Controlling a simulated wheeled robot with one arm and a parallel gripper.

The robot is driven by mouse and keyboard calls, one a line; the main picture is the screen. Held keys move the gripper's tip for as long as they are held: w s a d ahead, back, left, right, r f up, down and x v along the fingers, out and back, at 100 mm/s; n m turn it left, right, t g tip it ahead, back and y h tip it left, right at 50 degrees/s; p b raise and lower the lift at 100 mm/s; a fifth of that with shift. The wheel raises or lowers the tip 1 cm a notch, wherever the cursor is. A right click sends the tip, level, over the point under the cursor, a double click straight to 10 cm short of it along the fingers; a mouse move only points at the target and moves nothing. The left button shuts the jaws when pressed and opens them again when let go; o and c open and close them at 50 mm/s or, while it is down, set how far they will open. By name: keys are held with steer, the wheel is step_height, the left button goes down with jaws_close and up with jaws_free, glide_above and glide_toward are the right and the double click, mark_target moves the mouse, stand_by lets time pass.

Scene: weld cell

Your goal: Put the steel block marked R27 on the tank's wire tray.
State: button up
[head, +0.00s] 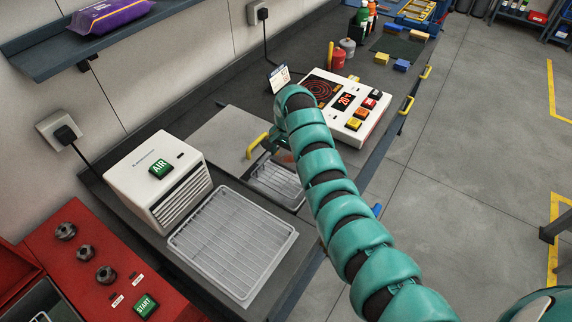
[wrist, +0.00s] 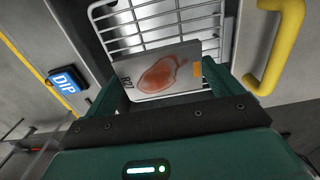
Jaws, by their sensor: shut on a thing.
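The steel block (wrist: 135,84) marked R27 is a flat grey piece with a reddish-brown patch and a small orange mark. My gripper (wrist: 166,80) is shut on it in the wrist view. The tank's wire tray (wrist: 165,22) shows behind and beyond the block there; the gap between block and tray cannot be judged. In the head view the wire tray (head: 278,184) lies in the tank's opening, partly covered by my arm. My gripper (head: 284,146) is mostly hidden behind my arm there, and the block cannot be made out clearly.
A yellow handle (wrist: 279,45) stands right of the tray, on the grey lid (head: 222,138). A blue DIP button (wrist: 65,83) is at left. A white AIR unit (head: 158,178) with a wire rack (head: 232,240) stands nearer; a hotplate (head: 340,103) stands beyond.

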mark_target(286, 158)
steer(key=shift+w+a+f, duration=0.2)
steer(key=shift+f, duration=0.15)
steer(key=shift+a+f+p, duration=0.1)
steer(key=shift+p, duration=0.2)
steer(key=shift+f, duration=1.65)
steer(key=o, duration=1.4)
steer(key=shift+o, duration=0.2)
steer(key=shift+r, duration=0.2)
steer(key=shift+w+r, duration=0.1)
steer(key=shift+r, duration=0.75)
step_height(286, 158, up, 10)
steer(key=shift+b, duration=1)
